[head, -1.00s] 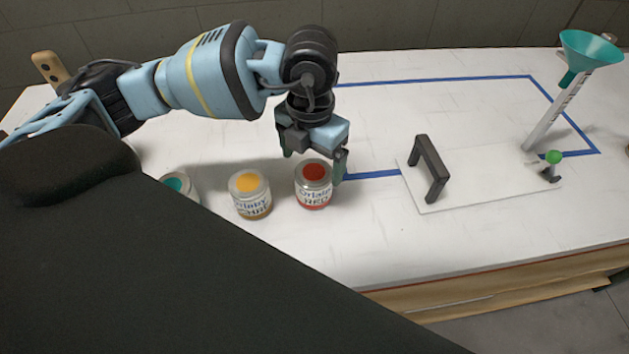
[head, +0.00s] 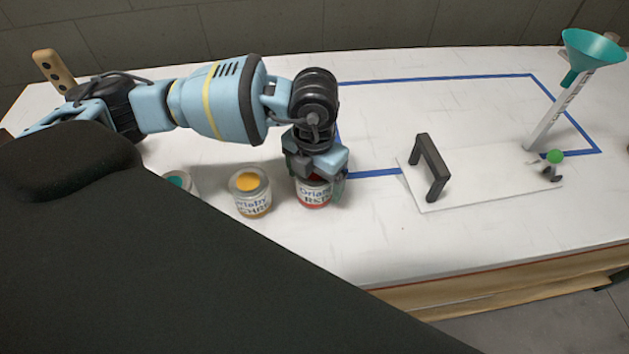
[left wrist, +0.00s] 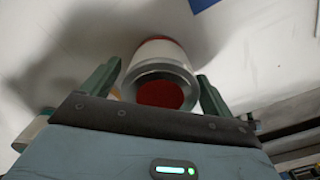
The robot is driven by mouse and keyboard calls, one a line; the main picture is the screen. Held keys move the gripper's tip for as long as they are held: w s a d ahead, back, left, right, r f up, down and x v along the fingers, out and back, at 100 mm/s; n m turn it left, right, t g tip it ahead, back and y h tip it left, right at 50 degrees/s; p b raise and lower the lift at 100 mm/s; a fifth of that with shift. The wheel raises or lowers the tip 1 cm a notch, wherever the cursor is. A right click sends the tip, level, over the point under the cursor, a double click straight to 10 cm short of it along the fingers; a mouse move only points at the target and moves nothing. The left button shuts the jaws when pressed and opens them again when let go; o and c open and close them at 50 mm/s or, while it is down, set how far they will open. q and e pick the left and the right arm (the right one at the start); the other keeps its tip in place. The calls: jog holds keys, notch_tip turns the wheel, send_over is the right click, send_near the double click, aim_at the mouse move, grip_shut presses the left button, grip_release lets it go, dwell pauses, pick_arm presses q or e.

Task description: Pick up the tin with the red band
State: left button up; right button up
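The tin with the red band (head: 314,196) stands upright on the white table, with its red top partly hidden under my left gripper in the head view. My left gripper (head: 322,180) points down over it. In the left wrist view, the open fingers of my left gripper (left wrist: 157,88) stand on either side of the tin (left wrist: 160,85). My right gripper is not in view.
A tin with a yellow top (head: 250,192) stands just left of the red one. A teal-topped tin (head: 177,182) is farther left, partly hidden. To the right are a white board (head: 475,185) with a black handle (head: 430,168), and a teal funnel (head: 592,52) on a stand.

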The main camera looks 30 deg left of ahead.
pick_arm(q)
jog(key=c, duration=1)
jog(key=shift+r, duration=0.15)
